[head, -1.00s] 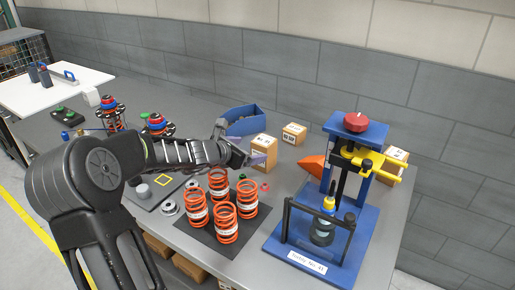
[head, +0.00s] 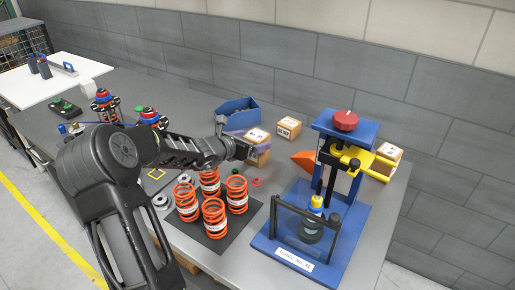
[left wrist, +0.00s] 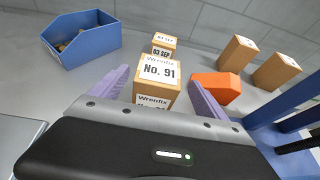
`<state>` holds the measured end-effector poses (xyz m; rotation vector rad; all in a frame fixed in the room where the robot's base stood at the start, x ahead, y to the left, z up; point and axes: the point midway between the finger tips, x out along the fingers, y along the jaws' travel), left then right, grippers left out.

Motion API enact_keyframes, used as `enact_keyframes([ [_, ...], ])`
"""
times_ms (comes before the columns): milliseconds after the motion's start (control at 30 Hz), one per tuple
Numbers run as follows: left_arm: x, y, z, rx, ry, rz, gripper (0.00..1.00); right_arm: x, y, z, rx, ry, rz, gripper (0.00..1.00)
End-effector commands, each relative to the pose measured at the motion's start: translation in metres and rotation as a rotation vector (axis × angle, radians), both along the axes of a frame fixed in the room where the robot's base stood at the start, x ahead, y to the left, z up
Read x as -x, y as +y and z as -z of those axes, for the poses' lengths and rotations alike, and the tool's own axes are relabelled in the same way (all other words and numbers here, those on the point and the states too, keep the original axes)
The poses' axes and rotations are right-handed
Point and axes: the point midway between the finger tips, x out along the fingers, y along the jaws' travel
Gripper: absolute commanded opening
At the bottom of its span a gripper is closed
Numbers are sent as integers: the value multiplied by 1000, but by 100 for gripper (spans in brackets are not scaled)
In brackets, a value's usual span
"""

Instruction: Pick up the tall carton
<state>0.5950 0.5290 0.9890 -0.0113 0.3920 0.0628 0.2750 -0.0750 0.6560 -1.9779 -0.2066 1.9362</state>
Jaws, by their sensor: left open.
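A brown carton (head: 258,136) with white labels stands upright on the grey table; in the left wrist view the carton (left wrist: 157,92) reads "Wrenfix No. 91". My left gripper (head: 246,149) is open at this carton, partly covering it in the head view. In the left wrist view its two purple fingers (left wrist: 157,84) stand on either side of the carton, with a small gap showing. The carton's lower part is hidden behind the gripper body. My right gripper is not in view.
A second carton (head: 289,127) stands just behind, and more cartons (left wrist: 237,50) stand to the right. An orange bin (left wrist: 214,86) lies close to the right finger. A blue bin (left wrist: 82,40) is at left. A blue press (head: 345,165) and orange springs (head: 213,217) are nearby.

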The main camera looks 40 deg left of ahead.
Motion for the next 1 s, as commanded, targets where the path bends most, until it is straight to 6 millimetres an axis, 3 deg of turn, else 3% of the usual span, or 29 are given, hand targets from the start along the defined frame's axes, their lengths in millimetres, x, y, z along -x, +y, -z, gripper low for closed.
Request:
enact_keyframes([
  [100, -10, 0, 4, 1, 0, 1, 85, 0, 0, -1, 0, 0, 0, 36],
  [467, -13, 1, 5, 2, 1, 0, 85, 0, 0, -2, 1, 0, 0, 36],
  [833, -52, 6, 19, 4, 0, 0, 85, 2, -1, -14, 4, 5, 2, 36],
  [1000, -60, 6, 22, 0, 0, 0, 85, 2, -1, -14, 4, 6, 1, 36],
])
